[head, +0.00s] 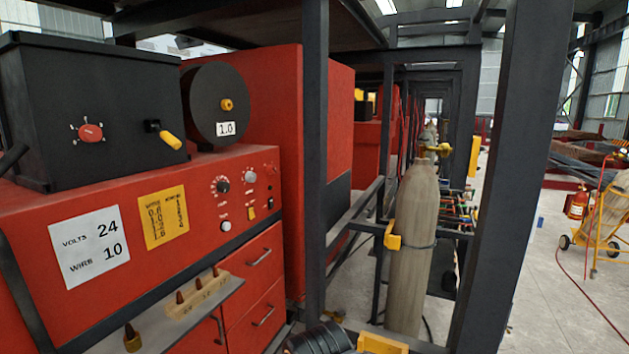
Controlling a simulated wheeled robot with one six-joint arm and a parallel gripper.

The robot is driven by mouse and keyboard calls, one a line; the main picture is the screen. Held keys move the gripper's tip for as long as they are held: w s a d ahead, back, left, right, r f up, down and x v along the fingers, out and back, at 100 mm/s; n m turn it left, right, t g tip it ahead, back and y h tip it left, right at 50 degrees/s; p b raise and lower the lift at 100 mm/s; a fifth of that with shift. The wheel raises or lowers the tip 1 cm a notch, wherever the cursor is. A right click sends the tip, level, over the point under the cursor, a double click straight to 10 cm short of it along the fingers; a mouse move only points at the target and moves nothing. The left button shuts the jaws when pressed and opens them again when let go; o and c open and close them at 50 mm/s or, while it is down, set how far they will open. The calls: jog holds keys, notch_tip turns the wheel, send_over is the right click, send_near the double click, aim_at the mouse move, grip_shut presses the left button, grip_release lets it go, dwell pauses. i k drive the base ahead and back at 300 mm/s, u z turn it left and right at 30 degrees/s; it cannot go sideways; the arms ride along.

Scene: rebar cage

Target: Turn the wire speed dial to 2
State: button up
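The red welding machine (150,190) stands at the left.
A white card (90,245) reads VOLTS 24, WIRE 10; a yellow chart (163,217) is beside it. A shelf (170,310) with several tips juts out below. A dark post (315,160) and a gas cylinder (412,250) stand right. Open floor (550,300) lies further right.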

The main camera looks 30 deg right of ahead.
aim_at(250, 176)
jog(key=z, duration=0.8)
jog(key=i, duration=1.15)
jog(key=u, duration=0.8)
